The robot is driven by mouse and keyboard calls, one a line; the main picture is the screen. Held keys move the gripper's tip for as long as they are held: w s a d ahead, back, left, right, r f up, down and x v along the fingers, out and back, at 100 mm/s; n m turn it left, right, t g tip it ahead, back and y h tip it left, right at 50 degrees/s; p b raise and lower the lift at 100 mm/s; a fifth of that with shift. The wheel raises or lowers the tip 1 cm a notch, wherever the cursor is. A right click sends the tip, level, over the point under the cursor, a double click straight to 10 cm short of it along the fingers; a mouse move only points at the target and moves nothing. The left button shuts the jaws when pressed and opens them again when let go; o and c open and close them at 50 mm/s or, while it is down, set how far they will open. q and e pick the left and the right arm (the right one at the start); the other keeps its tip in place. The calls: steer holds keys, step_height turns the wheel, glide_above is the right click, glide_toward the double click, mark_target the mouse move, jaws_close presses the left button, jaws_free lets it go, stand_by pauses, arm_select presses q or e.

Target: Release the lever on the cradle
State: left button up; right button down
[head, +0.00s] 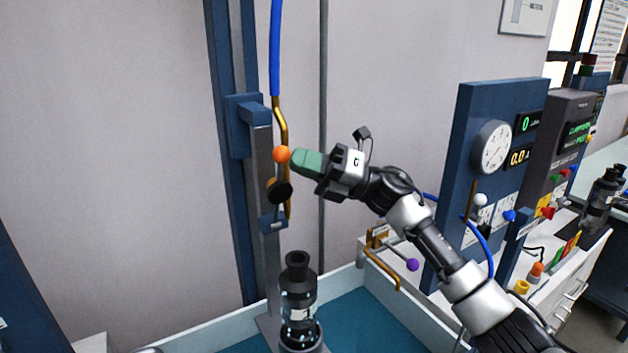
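The cradle (264,180) is a grey upright bar on a blue column. A lever with an orange ball knob (281,154) is on it, beside a brass pipe. A dark round knob (280,191) sits just below. My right gripper (296,162) comes in from the right, with its green fingertips right beside the orange knob. Whether they touch it is unclear. The fingers show as one green block, so their gap is hidden. A black and clear pump (298,305) stands upright below the cradle. My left gripper is not in view.
The pump stands in a white-walled tank (345,281) with a blue-green floor. A blue hose (276,50) runs down to the brass pipe. A purple-knobbed valve (412,265) is at the tank's right side. A blue gauge panel (466,130) stands at right.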

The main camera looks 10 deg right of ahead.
steer(key=shift+w+a+r+m, duration=0.4)
steer(key=shift+w+r, duration=0.05)
steer(key=shift+w, duration=0.3)
steer(key=shift+w+r+m+t+h+p, duration=0.25)
steer(key=shift+w+m+t+h+p, duration=0.05)
steer(key=shift+m+p, duration=0.1)
steer(key=shift+w, duration=0.1)
steer(key=shift+f, duration=0.15)
